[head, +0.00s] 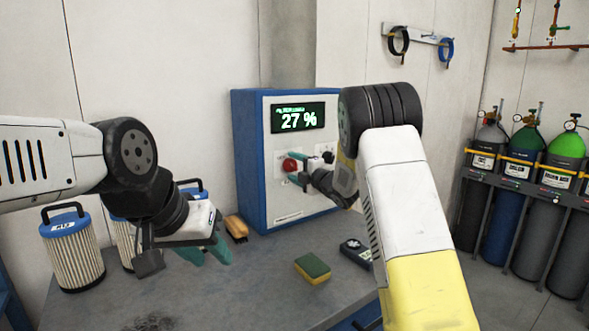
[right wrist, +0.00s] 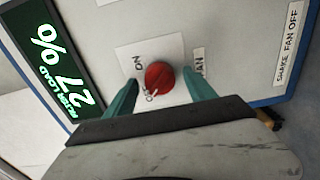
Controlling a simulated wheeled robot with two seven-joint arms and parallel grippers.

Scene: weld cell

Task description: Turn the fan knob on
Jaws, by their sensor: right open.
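The red fan knob (right wrist: 159,76) sits on a white plate on the cabinet front. "ON" is printed beside it, and a second label is partly covered near its white mark. In the head view the red knob (head: 290,165) shows below the display. My right gripper (right wrist: 161,78) is open, its teal fingers on either side of the knob with small gaps visible. In the head view my right gripper (head: 300,178) is at the panel, partly hidden by its own arm. My left gripper (head: 207,252) hangs above the bench, its teal fingers apart and empty.
The blue-edged cabinet (head: 247,175) has a display (head: 298,118) reading 27 %. On the grey bench (head: 230,300) are a sponge (head: 312,269), a dark handheld device (head: 355,252), a brush (head: 236,228) and filter cartridges (head: 72,250). Gas cylinders (head: 525,165) stand at right.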

